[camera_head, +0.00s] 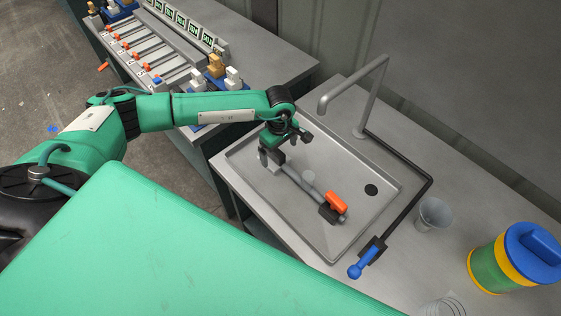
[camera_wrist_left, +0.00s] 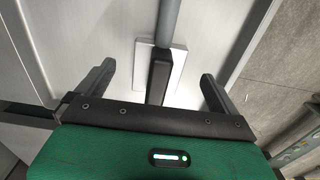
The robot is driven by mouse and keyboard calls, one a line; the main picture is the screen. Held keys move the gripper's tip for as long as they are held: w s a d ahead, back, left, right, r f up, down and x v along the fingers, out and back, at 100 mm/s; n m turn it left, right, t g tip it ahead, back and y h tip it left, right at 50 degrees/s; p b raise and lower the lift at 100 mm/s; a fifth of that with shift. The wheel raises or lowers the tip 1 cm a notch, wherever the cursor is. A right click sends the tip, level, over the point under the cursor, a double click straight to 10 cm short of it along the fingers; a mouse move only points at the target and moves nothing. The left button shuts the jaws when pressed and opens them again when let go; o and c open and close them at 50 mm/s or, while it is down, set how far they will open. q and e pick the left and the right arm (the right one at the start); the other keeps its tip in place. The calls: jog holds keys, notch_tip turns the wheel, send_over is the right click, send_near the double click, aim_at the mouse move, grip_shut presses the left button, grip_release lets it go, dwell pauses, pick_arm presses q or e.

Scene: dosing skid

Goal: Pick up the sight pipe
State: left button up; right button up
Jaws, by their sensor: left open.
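The sight pipe (camera_head: 298,182) appears to be the grey pipe lying in the shallow sink (camera_head: 247,160), with an orange lever (camera_head: 337,202) and a dark block at its near right end. My left gripper (camera_head: 271,164) is over the pipe's upper left end, open, fingers pointing down. In the left wrist view the grey pipe (camera_wrist_left: 168,22) runs to a dark block (camera_wrist_left: 158,75) with a pale square plate behind it. That block lies between the spread fingers of my left gripper (camera_wrist_left: 158,70), with a gap on each side. My right gripper is out of view.
A tall faucet (camera_head: 372,95) stands behind the sink, with a dark drain hole in the basin. A black hose with a blue handle (camera_head: 362,262), a clear cup (camera_head: 433,215) and a blue-lidded container (camera_head: 515,255) are to the right. A skid with orange valves (camera_head: 140,60) is at upper left.

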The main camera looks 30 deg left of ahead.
aim_at(281, 154)
pick_arm(q)
jog(key=shift+d+f+p, duration=0.1)
jog(key=shift+f+p, duration=0.25)
jog(key=shift+p, duration=0.05)
jog(key=f+p, duration=0.1)
jog(key=f, duration=0.2)
jog(key=shift+s+d+f+p, duration=0.1)
jog(key=shift+d+f+p, duration=0.1)
jog(key=shift+p, duration=0.1)
jog(key=shift+f, duration=0.45)
jog(key=c, duration=1.4)
jog(key=shift+c, duration=1)
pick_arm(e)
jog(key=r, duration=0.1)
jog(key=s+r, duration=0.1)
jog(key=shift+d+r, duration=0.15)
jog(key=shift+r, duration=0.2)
pick_arm(q)
jog(key=shift+r, duration=0.15)
